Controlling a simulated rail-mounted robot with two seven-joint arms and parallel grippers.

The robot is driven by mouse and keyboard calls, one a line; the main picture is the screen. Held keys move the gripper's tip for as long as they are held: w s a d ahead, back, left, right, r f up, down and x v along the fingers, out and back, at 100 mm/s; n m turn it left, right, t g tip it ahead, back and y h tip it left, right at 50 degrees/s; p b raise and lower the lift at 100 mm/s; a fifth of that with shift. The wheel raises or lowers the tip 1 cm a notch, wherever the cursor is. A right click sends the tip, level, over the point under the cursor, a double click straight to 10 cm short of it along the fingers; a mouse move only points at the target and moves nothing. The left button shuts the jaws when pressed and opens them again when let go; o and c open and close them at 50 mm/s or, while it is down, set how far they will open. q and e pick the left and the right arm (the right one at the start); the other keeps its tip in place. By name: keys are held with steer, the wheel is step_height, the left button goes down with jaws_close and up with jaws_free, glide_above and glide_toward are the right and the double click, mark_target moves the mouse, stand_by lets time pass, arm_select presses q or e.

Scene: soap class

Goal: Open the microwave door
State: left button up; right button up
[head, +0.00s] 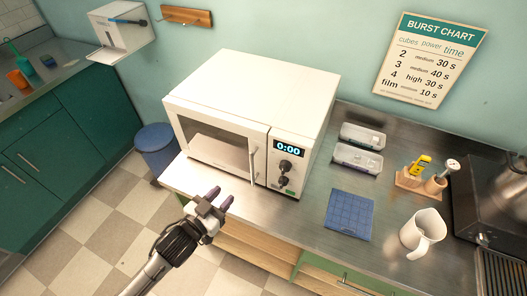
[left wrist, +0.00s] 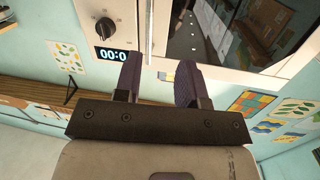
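The white microwave (head: 262,88) stands on the counter against the wall, its door (head: 215,145) shut. Its vertical handle (head: 254,160) is at the door's right edge, beside a panel reading 0:00 (head: 288,149) with dark knobs. My left gripper (head: 222,197) is in front of and below the handle, open and empty, its dark purple fingers apart. In the left wrist view, the open fingers (left wrist: 157,72) point at the microwave front, and the handle (left wrist: 149,32) shows beyond the gap between them, apart from both. My right gripper is not in view.
Right of the microwave are clear trays (head: 357,158), a blue mat (head: 349,214), a white mug (head: 423,230) and a wooden holder (head: 422,182). A blue bin (head: 156,148) stands on the floor to the left. The space before the door is clear except for my left arm.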

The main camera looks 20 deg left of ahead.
arm_select(q)
steer(key=s+r+h, duration=0.1)
steer(key=s, duration=0.1)
steer(key=b, duration=0.1)
glide_above(253, 181)
steer(key=shift+w+a+r+n+t, duration=0.1)
steer(key=shift+w+r+n+t, duration=0.1)
steer(key=shift+w+n+t, duration=0.15)
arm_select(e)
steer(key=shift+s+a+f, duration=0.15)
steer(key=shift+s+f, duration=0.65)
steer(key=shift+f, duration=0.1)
arm_select(q)
jaws_close()
